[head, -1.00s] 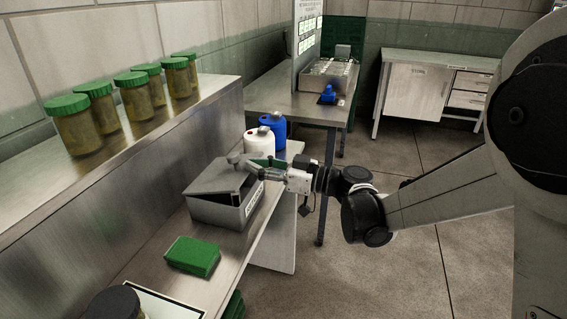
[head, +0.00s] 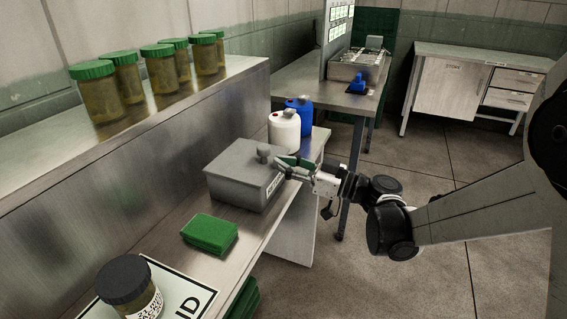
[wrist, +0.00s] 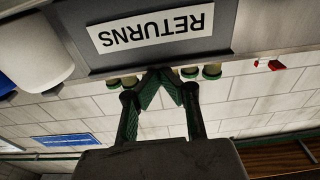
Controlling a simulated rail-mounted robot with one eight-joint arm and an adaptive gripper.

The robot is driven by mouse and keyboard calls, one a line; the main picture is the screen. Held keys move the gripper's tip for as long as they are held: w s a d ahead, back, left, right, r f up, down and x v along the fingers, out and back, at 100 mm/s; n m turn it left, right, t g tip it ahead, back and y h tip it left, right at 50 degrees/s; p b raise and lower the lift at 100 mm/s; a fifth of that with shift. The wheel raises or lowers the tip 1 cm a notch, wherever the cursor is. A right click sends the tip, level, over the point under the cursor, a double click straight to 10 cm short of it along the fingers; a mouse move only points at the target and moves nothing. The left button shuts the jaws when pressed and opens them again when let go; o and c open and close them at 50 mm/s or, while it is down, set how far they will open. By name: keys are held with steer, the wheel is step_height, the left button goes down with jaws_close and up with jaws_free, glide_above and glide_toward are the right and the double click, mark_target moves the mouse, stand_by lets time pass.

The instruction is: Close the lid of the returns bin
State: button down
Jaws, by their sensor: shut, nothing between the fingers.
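The returns bin (head: 232,191) is a grey metal box on the lower steel shelf. Its grey lid (head: 236,160) lies flat across the top, with a knob (head: 263,155) near its right side; no gap shows in the head view. My gripper (head: 282,167) is shut and empty at the bin's right side, close to the lid's edge. I cannot tell whether it touches. In the wrist view, which is upside down, the shut fingertips (wrist: 166,76) are just off the bin's face (wrist: 225,38) with its RETURNS label (wrist: 150,30).
A white jug (head: 284,131) and a blue jug (head: 301,114) stand just behind the bin. Several green-lidded jars (head: 160,70) line the upper ledge. Floor to the right is open.

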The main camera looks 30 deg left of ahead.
steer(key=shift+s+d+f, duration=0.1)
steer(key=shift+f, duration=0.25)
steer(key=shift+d+f, duration=0.2)
steer(key=shift+d, duration=0.2)
steer(key=d+f+m+t+h+b, duration=0.25)
steer(key=d+m+t+h, duration=0.35)
steer(key=d, duration=1.2)
steer(key=s+d+f+m+t+h, duration=0.1)
steer(key=s+d+m+h, duration=0.35)
steer(key=d, duration=0.65)
steer(key=s+d+f+m+t+h, duration=0.15)
steer(key=s+d+m+h, duration=0.3)
steer(key=d, duration=0.65)
steer(key=s+d+f+m+t+h, duration=0.15)
steer(key=s+d+m+h, duration=0.3)
steer(key=d, duration=0.65)
step_height(320, 180, up, 15)
steer(key=d+p, duration=0.1)
steer(key=p, duration=1.2)
